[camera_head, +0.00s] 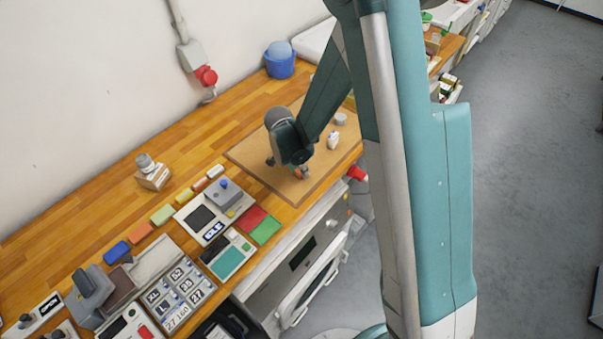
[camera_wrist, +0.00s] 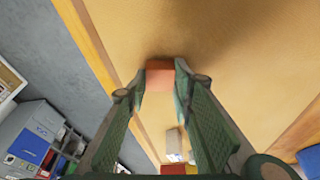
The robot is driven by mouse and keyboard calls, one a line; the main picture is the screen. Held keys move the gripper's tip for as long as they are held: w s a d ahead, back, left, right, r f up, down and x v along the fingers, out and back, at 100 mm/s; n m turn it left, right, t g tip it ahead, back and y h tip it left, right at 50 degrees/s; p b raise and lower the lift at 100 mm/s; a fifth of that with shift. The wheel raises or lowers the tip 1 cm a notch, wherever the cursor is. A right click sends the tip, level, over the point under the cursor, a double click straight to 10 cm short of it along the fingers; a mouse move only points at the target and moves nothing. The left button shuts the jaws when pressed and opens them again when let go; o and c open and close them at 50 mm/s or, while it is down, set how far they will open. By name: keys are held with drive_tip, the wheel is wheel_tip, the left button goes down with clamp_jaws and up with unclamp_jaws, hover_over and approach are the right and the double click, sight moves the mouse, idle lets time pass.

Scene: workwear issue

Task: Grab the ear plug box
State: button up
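A small orange-red box (camera_wrist: 160,77) sits between my fingertips in the wrist view. I read no label on it, so I cannot confirm it is the ear plug box. My gripper (camera_wrist: 161,88) has one green-padded finger on each side of it, and both tips appear to touch its sides. In the head view my gripper (camera_head: 287,168) points down low over the brown mat (camera_head: 250,157). The box (camera_head: 299,173) shows there only as a small orange patch, mostly hidden by the fingers. I cannot tell whether it rests on the mat.
A white bottle-like item (camera_head: 333,141) and a pale round item (camera_head: 340,118) stand on the mat to the right. A blue bin (camera_head: 280,60) is at the back. Grey devices (camera_head: 221,200) and coloured blocks (camera_head: 162,214) fill the bench on the left.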

drive_tip(key=shift+r, duration=0.1)
drive_tip(key=shift+c, duration=0.3)
wheel_tip(320, 180, up, 10)
drive_tip(key=shift+b, duration=0.3)
idle(0.7)
